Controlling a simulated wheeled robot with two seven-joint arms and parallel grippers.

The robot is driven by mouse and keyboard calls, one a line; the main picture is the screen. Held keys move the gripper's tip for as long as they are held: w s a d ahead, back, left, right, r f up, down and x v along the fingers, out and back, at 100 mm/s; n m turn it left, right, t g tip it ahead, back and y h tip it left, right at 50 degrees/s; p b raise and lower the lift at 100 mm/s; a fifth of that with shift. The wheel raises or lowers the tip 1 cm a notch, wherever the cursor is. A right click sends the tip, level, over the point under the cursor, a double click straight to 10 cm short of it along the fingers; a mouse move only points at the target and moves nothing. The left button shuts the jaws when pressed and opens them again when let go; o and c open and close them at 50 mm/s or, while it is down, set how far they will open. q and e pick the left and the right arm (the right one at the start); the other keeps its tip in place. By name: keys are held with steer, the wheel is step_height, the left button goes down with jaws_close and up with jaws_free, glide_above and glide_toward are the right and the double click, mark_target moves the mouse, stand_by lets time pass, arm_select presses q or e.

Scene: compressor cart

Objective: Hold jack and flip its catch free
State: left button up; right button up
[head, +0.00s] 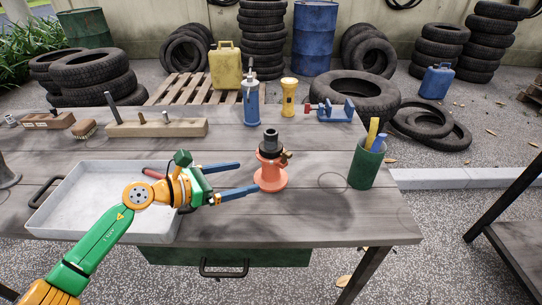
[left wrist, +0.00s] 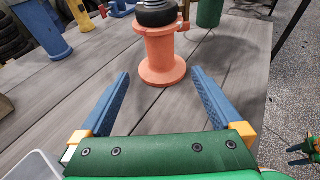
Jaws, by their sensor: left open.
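An orange jack (head: 271,174) with a black top stands upright on the wooden table. A small brass-coloured catch (head: 286,155) sticks out on its right side, below the top. My left gripper (head: 248,178) is open, just left of the jack, with its blue fingers pointing at it. In the left wrist view the jack (left wrist: 163,55) stands beyond and between the open fingertips (left wrist: 160,82), apart from both. Its top is cut off by the frame there. In the left wrist view another gripper, seemingly my right one (left wrist: 304,152), shows small at the right edge.
A grey tray (head: 62,195) lies under my left arm. The table front right is clear.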

mark_target(263, 174)
arm_select(q)
steer(key=b+x, duration=0.4)
steer(key=x, duration=0.3)
steer(key=shift+w+d+f, duration=0.15)
steer(key=shift+d+f, duration=0.15)
steer(key=shift+w+d, duration=0.2)
steer(key=shift+d, duration=0.1)
steer(key=shift+r, duration=0.1)
steer(key=c, duration=1.2)
